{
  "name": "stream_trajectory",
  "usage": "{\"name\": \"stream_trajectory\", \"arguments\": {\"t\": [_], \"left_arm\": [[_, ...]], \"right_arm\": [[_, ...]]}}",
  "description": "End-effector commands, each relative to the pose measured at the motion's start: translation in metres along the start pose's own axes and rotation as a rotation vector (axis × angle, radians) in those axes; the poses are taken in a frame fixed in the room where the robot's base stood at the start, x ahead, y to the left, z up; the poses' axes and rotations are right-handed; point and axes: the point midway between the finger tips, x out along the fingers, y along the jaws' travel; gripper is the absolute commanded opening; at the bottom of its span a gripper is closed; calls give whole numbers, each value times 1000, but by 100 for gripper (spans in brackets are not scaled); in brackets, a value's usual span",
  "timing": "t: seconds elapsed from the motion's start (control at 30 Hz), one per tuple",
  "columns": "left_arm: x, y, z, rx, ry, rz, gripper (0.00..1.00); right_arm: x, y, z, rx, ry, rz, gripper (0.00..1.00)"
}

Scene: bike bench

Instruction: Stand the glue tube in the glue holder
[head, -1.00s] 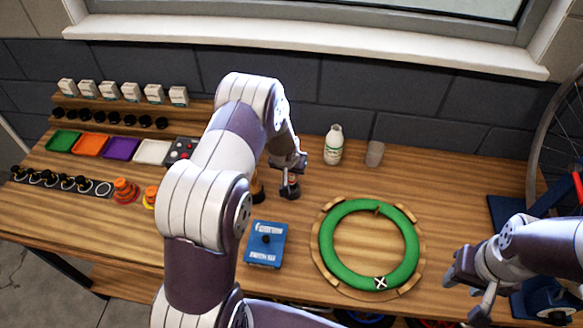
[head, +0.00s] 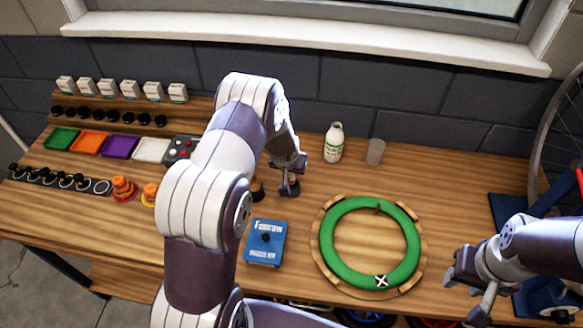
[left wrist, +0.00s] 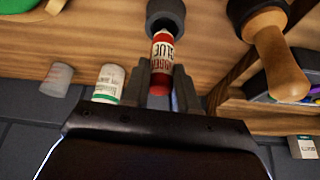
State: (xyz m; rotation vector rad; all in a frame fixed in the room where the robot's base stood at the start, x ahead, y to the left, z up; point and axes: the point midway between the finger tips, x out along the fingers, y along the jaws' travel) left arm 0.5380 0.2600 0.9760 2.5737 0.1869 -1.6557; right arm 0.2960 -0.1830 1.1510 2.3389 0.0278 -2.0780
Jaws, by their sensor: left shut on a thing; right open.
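The glue tube (left wrist: 162,50), red and white with a red cap, is between the fingers of my left gripper (left wrist: 170,92), which is shut on it. The tube's far end meets the mouth of the glue holder (left wrist: 166,14), a dark round cup. I cannot tell how deep the tube sits in it. In the head view my left gripper (head: 290,170) is low over the bench behind the blue box, and its fingers mostly hide tube and holder. My right gripper (head: 468,283) is open and empty at the bench's right front.
A wooden-handled tool (left wrist: 277,58) stands close beside the holder. A white bottle (head: 333,143) and a grey cup (head: 375,152) stand behind to the right. A blue box (head: 265,243) and a green ring (head: 338,262) on a round wooden stand lie in front.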

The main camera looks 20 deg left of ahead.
Motion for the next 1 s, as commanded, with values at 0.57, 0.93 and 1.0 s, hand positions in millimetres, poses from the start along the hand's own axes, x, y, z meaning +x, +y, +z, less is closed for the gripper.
{"name": "stream_trajectory", "arguments": {"t": [0.57, 0.93, 1.0], "left_arm": [[12, 0, 5, 0, 0, 0, 0], [18, 0, 8, 0, 0, 0, 0], [20, 0, 9, 0, 0, 0, 0]], "right_arm": [[12, 0, 2, 0, 0, 0, 43], [19, 0, 2, 0, 0, 0, 43], [21, 0, 2, 0, 0, 0, 43]]}}
